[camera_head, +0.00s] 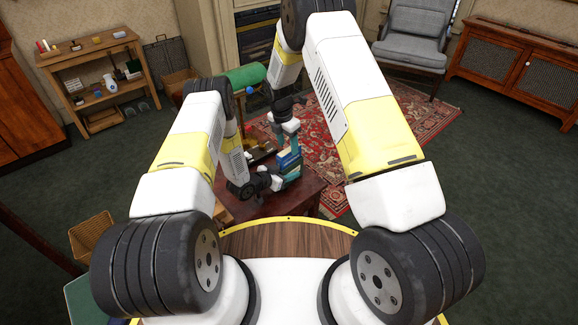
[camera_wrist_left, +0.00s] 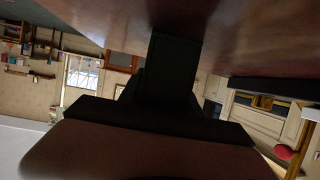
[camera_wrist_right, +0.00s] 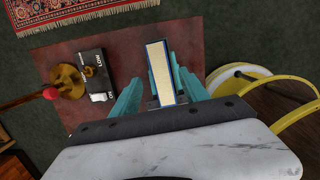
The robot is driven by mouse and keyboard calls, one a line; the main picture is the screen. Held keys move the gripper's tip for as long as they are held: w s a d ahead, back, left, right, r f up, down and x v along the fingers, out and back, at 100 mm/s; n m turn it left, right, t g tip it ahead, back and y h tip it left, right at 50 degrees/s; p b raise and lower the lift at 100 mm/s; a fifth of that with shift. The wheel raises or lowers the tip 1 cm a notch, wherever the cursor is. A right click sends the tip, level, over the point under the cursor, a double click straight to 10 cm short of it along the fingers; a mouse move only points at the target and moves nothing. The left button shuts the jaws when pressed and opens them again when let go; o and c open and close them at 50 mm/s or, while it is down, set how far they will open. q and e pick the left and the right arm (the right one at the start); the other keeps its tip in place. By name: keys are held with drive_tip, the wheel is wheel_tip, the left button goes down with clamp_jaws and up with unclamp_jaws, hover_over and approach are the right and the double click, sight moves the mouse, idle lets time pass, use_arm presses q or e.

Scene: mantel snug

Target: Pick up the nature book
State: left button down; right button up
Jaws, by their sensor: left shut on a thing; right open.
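A blue-edged book (camera_wrist_right: 160,72) with pale pages facing the camera stands between the teal fingers of my right gripper (camera_wrist_right: 157,85). I cannot read a title or tell which book is the nature book.
The reddish-brown table (camera_wrist_right: 105,45) also holds a black item marked LOW (camera_wrist_right: 95,70) and a brass object (camera_wrist_right: 68,80) near the book. A red patterned rug (camera_head: 330,135) lies beyond. A grey armchair (camera_head: 412,45) and a shelf unit (camera_head: 95,75) stand farther off.

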sight(288, 150)
drive_tip(key=shift+d+f, duration=0.15)
drive_tip(key=shift+f, duration=1.1)
drive_tip(key=shift+d+f, duration=0.1)
drive_tip(key=shift+f, duration=1.1)
drive_tip(key=shift+f, duration=0.25)
clamp_jaws()
